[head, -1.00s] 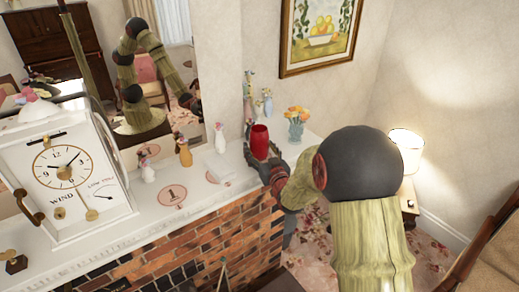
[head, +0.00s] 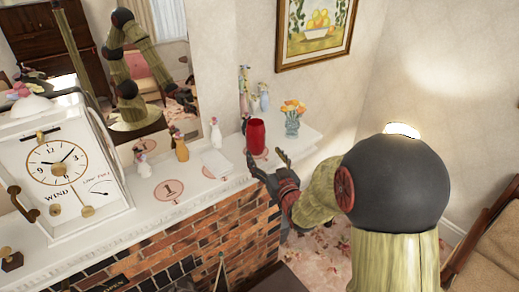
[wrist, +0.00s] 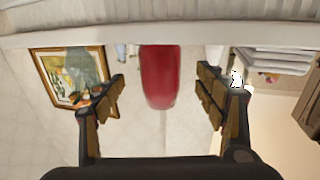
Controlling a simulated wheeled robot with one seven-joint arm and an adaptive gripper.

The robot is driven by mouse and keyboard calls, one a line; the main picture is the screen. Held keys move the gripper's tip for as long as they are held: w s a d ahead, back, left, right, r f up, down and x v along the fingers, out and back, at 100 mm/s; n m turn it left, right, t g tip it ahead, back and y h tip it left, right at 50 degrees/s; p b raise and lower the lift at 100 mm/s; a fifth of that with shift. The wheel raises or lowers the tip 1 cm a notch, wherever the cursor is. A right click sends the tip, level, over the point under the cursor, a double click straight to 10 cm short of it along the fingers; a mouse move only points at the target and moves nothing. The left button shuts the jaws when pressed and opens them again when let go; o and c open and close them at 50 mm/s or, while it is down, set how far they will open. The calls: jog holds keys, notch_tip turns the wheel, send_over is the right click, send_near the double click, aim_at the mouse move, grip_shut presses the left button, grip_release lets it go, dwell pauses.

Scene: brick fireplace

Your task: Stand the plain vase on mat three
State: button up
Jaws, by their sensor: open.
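The plain red vase (head: 256,137) stands upright towards the right end of the white mantel. My gripper (head: 267,161) is open in front of it, with its fingers spread and empty. In the wrist view the red vase (wrist: 159,78) appears in the gap between the fingers, with no finger seen touching it. A round mat marked 1 (head: 168,190) lies on the mantel to the left. Another round mat (head: 207,173) shows only partly beside a white card. I cannot read a three on any mat; what lies under the vase is hidden.
A blue vase with orange flowers (head: 292,120) stands right of the red one. A white vase (head: 215,135), a yellow vase (head: 181,148) and a white card (head: 217,163) are to its left. A large clock (head: 62,165) fills the mantel's left. The mantel's front edge drops to brick.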

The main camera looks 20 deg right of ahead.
jog(key=s+a+r+g, duration=0.1)
jog(key=s+a+g, duration=0.3)
jog(key=s, duration=0.7)
jog(key=s+a+r+g, duration=0.1)
jog(key=s+a+g, duration=0.3)
jog(key=s, duration=0.7)
jog(key=s+a+r+g+y, duration=0.1)
jog(key=s+a+g, duration=0.3)
jog(key=s, duration=0.7)
jog(key=shift+s+a+r+n, duration=0.2)
jog(key=shift+a+r+n, duration=0.25)
jog(key=shift+a, duration=0.45)
jog(key=shift+f, duration=0.15)
notch_tip(320, 180, down, 12)
jog(key=b, duration=1.2)
jog(key=shift+c, duration=0.7)
